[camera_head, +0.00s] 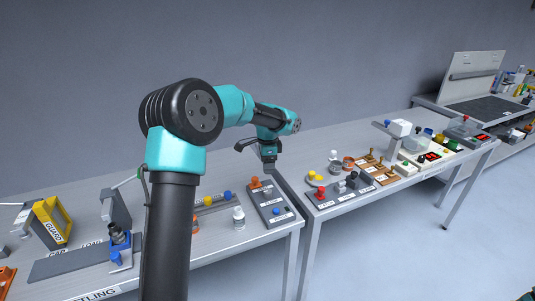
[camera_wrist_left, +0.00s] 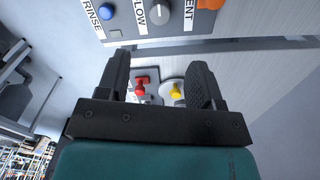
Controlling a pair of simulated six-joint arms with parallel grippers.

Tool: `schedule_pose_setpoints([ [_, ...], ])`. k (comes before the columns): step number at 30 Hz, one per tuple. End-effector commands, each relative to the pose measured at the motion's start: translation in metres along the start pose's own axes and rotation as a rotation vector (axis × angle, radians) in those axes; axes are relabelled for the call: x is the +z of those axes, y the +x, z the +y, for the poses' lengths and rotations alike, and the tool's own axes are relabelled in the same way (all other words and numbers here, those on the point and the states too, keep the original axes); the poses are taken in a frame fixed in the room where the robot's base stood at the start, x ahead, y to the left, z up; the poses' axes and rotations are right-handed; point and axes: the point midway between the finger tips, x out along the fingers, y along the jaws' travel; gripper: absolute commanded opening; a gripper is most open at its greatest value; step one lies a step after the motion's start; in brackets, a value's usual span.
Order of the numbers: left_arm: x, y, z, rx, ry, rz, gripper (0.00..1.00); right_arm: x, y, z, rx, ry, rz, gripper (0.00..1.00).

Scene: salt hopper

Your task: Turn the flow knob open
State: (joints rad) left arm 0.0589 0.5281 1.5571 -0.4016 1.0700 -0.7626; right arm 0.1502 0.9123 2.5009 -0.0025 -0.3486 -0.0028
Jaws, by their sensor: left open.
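The flow knob is a round pale grey knob (camera_wrist_left: 159,17) at the top of the left wrist view, beside the label FLOW. It sits on a grey panel between a blue RINSE button (camera_wrist_left: 106,12) and an orange VENT knob (camera_wrist_left: 210,3). In the head view this panel (camera_head: 262,208) lies at the right end of the near table. My left gripper (camera_head: 268,164) hangs above and behind the panel, apart from it. In the wrist view its two dark fingers (camera_wrist_left: 160,62) are spread with nothing held. My right gripper is not in view.
Past a gap, a second table (camera_head: 345,206) carries a red knob (camera_head: 320,194), a yellow knob (camera_head: 316,177) and several labelled stations. A white bottle (camera_head: 238,218) stands just left of the panel. My left arm hides part of the near table.

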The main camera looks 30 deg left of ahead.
Motion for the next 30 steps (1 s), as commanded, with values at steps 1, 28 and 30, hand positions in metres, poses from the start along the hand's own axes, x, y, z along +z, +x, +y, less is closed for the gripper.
schedule_pose_setpoints([
  [1, -0.001, -0.011, 0.000, -0.003, 0.000, 0.002, 0.60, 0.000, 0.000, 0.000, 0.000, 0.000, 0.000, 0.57],
  [28, -0.003, -0.037, 0.002, 0.005, -0.008, 0.001, 0.60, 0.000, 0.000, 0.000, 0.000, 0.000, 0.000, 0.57],
  [30, -0.008, -0.028, 0.006, 0.013, -0.024, 0.003, 0.60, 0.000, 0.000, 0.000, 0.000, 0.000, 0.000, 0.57],
])
